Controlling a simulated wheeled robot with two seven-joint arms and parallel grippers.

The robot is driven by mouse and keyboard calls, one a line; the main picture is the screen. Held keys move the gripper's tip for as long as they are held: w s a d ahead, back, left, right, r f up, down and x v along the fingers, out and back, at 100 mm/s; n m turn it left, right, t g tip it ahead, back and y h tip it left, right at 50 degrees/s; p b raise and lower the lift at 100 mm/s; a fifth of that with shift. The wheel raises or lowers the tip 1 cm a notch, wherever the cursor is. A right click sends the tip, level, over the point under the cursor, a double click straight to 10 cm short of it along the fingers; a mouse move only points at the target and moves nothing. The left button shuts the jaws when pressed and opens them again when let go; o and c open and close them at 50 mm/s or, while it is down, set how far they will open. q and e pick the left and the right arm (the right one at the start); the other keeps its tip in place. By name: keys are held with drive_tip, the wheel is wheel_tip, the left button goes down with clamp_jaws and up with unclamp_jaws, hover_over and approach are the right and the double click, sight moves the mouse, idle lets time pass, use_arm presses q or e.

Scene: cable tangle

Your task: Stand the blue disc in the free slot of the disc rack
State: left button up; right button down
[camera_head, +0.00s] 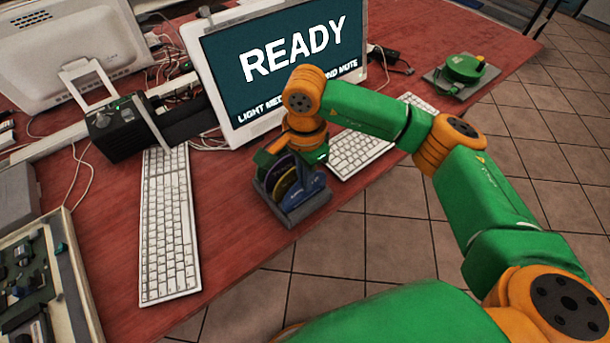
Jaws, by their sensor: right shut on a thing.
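The grey disc rack (293,218) stands near the front edge of the red table, below the monitor. The blue disc (312,185) is upright at the right side of the rack, with its lower part down between the rack's walls. A disc with a yellow rim (285,184) stands to its left in the rack. My right gripper (290,157) is directly above the rack, shut on the blue disc's upper part. The fingertips are partly hidden, and I cannot tell whether the disc rests on the slot's bottom. My left gripper is out of view.
A monitor (225,75) reading READY stands behind the rack. One white keyboard (168,225) lies left of it, another (358,150) lies right. A black box (120,128) stands at the left, and a green round device (462,72) at the far right.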

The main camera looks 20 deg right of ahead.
drive_tip(key=c, duration=0.9)
unclamp_jaws()
wheel_tip(320, 180, up, 7)
drive_tip(key=shift+r+b, duration=0.1)
drive_tip(key=shift+b, duration=0.45)
